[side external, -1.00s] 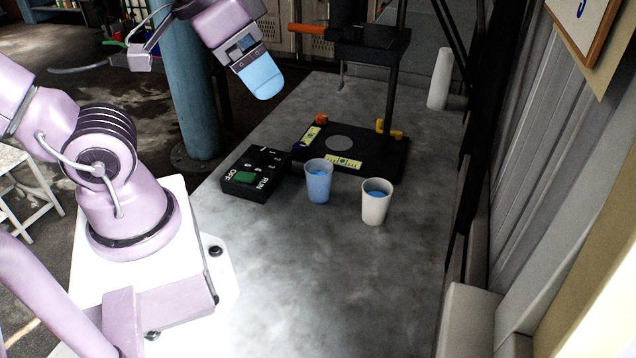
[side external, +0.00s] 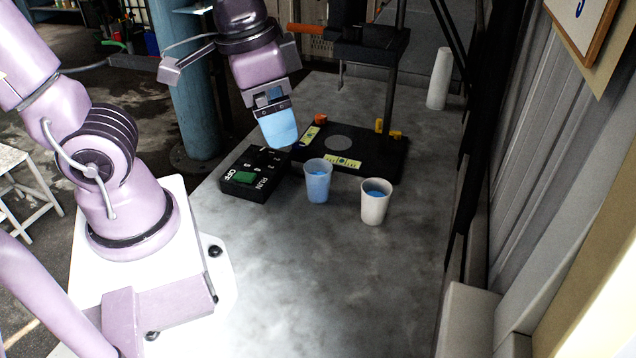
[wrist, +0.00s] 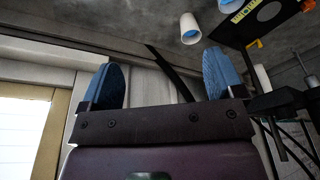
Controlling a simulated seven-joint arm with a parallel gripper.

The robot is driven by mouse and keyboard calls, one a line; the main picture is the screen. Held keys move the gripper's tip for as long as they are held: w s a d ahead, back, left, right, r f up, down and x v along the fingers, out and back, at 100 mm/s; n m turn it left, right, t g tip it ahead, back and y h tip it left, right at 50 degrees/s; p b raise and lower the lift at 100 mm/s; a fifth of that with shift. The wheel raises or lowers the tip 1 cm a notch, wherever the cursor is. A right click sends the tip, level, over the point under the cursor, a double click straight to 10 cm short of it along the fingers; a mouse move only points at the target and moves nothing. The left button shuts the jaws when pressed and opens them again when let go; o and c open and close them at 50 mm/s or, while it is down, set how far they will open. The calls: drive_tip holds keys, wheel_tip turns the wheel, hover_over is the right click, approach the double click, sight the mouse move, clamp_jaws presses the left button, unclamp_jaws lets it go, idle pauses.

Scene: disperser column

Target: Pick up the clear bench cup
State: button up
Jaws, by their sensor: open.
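Two cups stand upright on the grey bench. The left cup (side external: 318,187) looks pale blue and translucent, like the clear bench cup, with blue inside. The right cup (side external: 374,208) is white and opaque with blue inside. In the wrist view the white cup (wrist: 190,30) and part of the bluish cup (wrist: 228,6) show at the top edge. My gripper (side external: 280,132), with blue fingers, is above the bench to the left of and higher than both cups, touching neither. In the wrist view its fingers (wrist: 162,80) are spread with nothing between them.
A black control box (side external: 255,174) with a green button lies left of the cups. Behind them stands the disperser's black base (side external: 375,158) with its column (side external: 392,90). A white cylinder (side external: 439,80) stands at the back right. The front of the bench is clear.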

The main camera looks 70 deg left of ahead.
wheel_tip(320, 180, down, 10)
drive_tip(key=m+g+y, duration=0.4)
drive_tip(key=g, duration=0.1)
drive_tip(key=m+t+y, duration=0.5)
drive_tip(key=m+y, duration=0.8)
drive_tip(key=m, duration=0.2)
approach(318, 179)
drive_tip(key=s, duration=0.2)
drive_tip(key=s+a, duration=0.1)
drive_tip(key=s, duration=0.1)
drive_tip(key=s+f, duration=0.1)
drive_tip(key=s, duration=0.1)
drive_tip(key=shift+s+a, duration=0.15)
drive_tip(key=shift+a, duration=0.1)
drive_tip(key=w+t, duration=0.1)
drive_tip(key=t, duration=0.1)
drive_tip(key=w+m+t, duration=0.1)
drive_tip(key=w, duration=0.1)
drive_tip(key=shift+w+d+f+m+t, duration=0.1)
drive_tip(key=shift+w+d+m+t, duration=0.05)
drive_tip(key=shift+d+m+t, duration=0.2)
drive_tip(key=shift+w+d+t, duration=0.1)
drive_tip(key=shift+w+t, duration=0.15)
drive_tip(key=shift+w, duration=0.1)
drive_tip(key=x, duration=1.2)
drive_tip(key=shift+w+a, duration=0.3)
drive_tip(key=shift+c, duration=0.4)
drive_tip(key=c, duration=0.9)
